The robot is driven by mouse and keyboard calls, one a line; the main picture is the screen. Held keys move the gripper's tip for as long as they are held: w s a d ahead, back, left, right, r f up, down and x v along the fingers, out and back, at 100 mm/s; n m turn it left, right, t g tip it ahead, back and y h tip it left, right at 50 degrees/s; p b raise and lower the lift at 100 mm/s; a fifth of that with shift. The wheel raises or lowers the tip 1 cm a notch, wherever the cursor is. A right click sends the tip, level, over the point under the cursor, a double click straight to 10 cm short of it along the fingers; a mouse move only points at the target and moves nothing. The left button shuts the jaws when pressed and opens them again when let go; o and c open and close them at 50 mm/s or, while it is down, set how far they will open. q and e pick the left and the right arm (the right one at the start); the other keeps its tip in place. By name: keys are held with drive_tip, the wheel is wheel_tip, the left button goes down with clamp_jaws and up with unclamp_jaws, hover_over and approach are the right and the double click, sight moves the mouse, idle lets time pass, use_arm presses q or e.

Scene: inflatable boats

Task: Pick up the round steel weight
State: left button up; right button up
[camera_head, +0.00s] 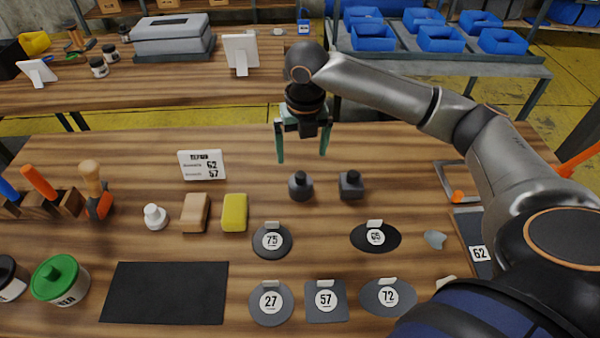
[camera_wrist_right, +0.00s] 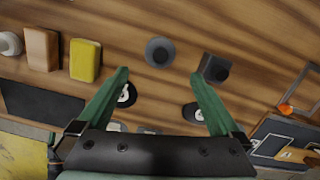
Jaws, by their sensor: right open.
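The round steel weight (camera_head: 300,187) is a dark grey disc with a small knob, standing upright on the wooden bench. It also shows in the right wrist view (camera_wrist_right: 159,51), a little beyond the fingertips and roughly centred between them. A similar square weight (camera_head: 351,186) stands just to its right, and it also shows in the wrist view (camera_wrist_right: 216,68). My right gripper (camera_head: 302,156) is open and empty, with its green fingers pointing down above and behind the round weight, apart from it. My left gripper is not in view.
Flat dark numbered patches, such as the 75 patch (camera_head: 271,241), lie in front. A yellow sponge (camera_head: 235,212), a tan block (camera_head: 195,212) and a white knob-shaped piece (camera_head: 155,217) are to the left. A number card (camera_head: 202,164) stands behind them. A black mat (camera_head: 165,292) lies front left.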

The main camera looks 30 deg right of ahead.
sight(301, 174)
drive_tip(key=f, duration=0.8)
drive_tip(key=w+f, duration=0.1)
drive_tip(key=f, duration=0.3)
drive_tip(key=shift+w+d+f+b, duration=0.1)
drive_tip(key=shift+d+f+b, duration=0.15)
drive_tip(key=shift+b, duration=0.1)
drive_tip(key=shift+r, duration=0.1)
clamp_jaws()
drive_tip(key=shift+w+r, duration=0.1)
drive_tip(key=shift+w, duration=0.05)
